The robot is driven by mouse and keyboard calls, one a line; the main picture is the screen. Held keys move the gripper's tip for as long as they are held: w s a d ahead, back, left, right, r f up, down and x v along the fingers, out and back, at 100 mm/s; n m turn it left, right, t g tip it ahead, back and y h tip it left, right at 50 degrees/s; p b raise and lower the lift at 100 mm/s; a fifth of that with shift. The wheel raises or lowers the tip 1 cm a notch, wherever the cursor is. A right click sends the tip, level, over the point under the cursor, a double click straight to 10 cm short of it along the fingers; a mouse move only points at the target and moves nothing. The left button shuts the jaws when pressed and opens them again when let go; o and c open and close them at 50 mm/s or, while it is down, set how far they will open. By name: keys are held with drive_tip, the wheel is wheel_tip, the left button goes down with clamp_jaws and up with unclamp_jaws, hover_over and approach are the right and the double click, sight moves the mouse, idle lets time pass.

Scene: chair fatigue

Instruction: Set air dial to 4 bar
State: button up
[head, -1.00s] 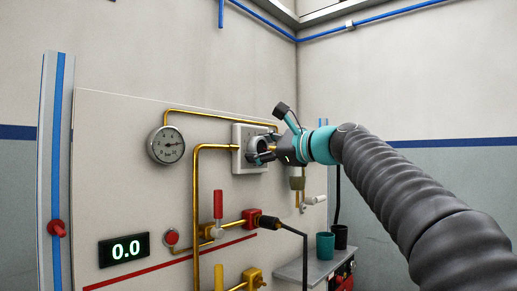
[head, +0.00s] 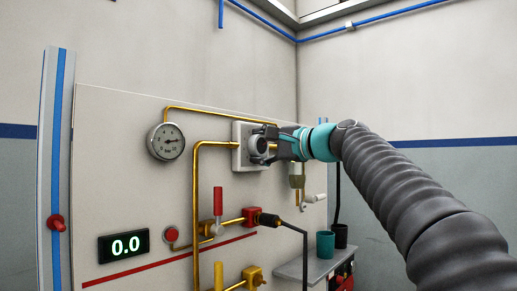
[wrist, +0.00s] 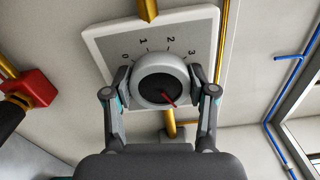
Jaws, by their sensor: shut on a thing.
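The air dial (wrist: 160,80) is a round grey knob with a dark centre on a pale square plate (wrist: 98,32). It also shows in the head view (head: 258,146). In the wrist view the plate carries the numbers 0, 1, 2 and 3; a 4 is not visible, and the right finger covers part of the scale. The red mark on the knob points to the lower right, away from those numbers. My gripper (wrist: 160,82) is shut on the knob, one finger on each side. The round gauge (head: 166,142) is left of the dial; its reading is too small to tell.
Brass pipes (head: 197,200) run around the plate. A red-handled valve (head: 218,202) and a red block (head: 251,216) are below. A display (head: 124,246) reads 0.0. A teal cup (head: 325,244) stands on a grey shelf at lower right.

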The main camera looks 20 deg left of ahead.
drive_tip(key=n+b, duration=0.1)
drive_tip(key=n, duration=0.5)
drive_tip(key=shift+f+n, duration=0.1)
drive_tip(key=shift+n, duration=0.2)
drive_tip(key=n+b, duration=0.1)
drive_tip(key=n, duration=0.5)
drive_tip(key=shift+b, duration=0.3)
drive_tip(key=o, duration=1.2)
drive_tip(key=shift+c, duration=0.2)
drive_tip(key=v, duration=1.2)
